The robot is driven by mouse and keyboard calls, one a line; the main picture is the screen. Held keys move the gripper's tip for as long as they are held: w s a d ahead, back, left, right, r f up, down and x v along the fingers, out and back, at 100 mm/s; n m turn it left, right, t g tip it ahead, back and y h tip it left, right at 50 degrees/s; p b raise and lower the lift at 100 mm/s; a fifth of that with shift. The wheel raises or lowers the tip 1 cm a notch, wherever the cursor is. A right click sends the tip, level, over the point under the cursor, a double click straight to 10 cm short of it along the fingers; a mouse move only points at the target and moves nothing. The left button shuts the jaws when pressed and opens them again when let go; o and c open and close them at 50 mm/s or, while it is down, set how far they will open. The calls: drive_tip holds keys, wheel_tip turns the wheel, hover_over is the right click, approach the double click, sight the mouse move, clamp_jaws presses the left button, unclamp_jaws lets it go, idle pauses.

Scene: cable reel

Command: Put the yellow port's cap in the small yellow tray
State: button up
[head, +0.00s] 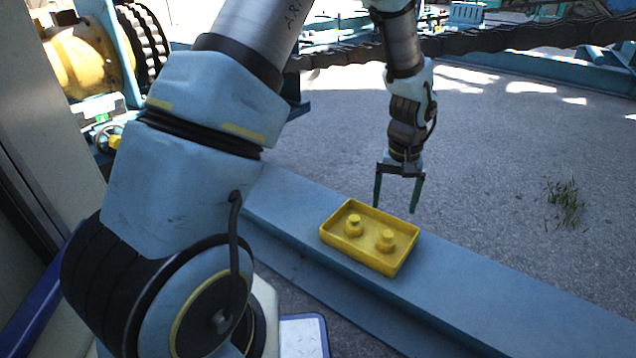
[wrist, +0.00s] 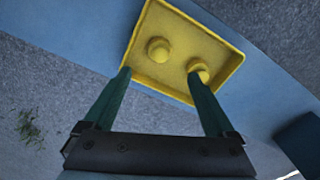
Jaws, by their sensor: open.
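The small yellow tray (head: 400,266) lies on a blue beam. Two yellow knobbed pieces, shaped like caps, are inside it: one on the left (head: 353,226) and one on the right (head: 386,241). The tray (wrist: 181,18) and both pieces also show in the wrist view. My gripper (head: 396,208) is open and empty, with its green fingers pointing down above the beam, near the tray's far side. In the wrist view my gripper (wrist: 160,80) has one fingertip overlapping the tray's edge and the other overlapping one piece. I cannot make out the yellow port.
The blue beam (head: 500,294) runs from the left to the lower right, clear beside the tray. A heavy dark chain (head: 480,40) crosses the back. A yellow drum (head: 80,62) stands at upper left. Grey open ground (head: 500,160) lies behind the beam, with a grass tuft (head: 565,203).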

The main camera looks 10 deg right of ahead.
drive_tip(key=w+a+r+n, duration=0.1)
drive_tip(key=a+r, duration=0.3)
drive_tip(key=a, duration=0.4)
drive_tip(key=w+a+r, duration=0.2)
drive_tip(key=a+r, duration=0.1)
drive_tip(key=a, duration=0.4)
drive_tip(key=s+a+r+n, duration=0.1)
drive_tip(key=s+a+r, duration=0.1)
drive_tip(key=a, duration=0.6)
drive_tip(key=s+a+r+t, duration=0.1)
drive_tip(key=s+a+r, duration=0.1)
drive_tip(key=s+a, duration=0.2)
drive_tip(key=a, duration=0.3)
drive_tip(key=shift+s+a+r+n+t, duration=0.3)
drive_tip(key=shift+s+a+r+n, duration=0.05)
drive_tip(key=shift+r+n, duration=0.05)
drive_tip(key=shift+o, duration=0.3)
wheel_tip(320, 180, up, 42)
drive_tip(key=p, duration=4.1)
drive_tip(key=shift+f, duration=0.25)
drive_tip(key=shift+o, duration=0.5)
drive_tip(key=shift+r+p, duration=0.15)
drive_tip(key=shift+p, duration=0.2)
drive_tip(key=shift+f, duration=0.2)
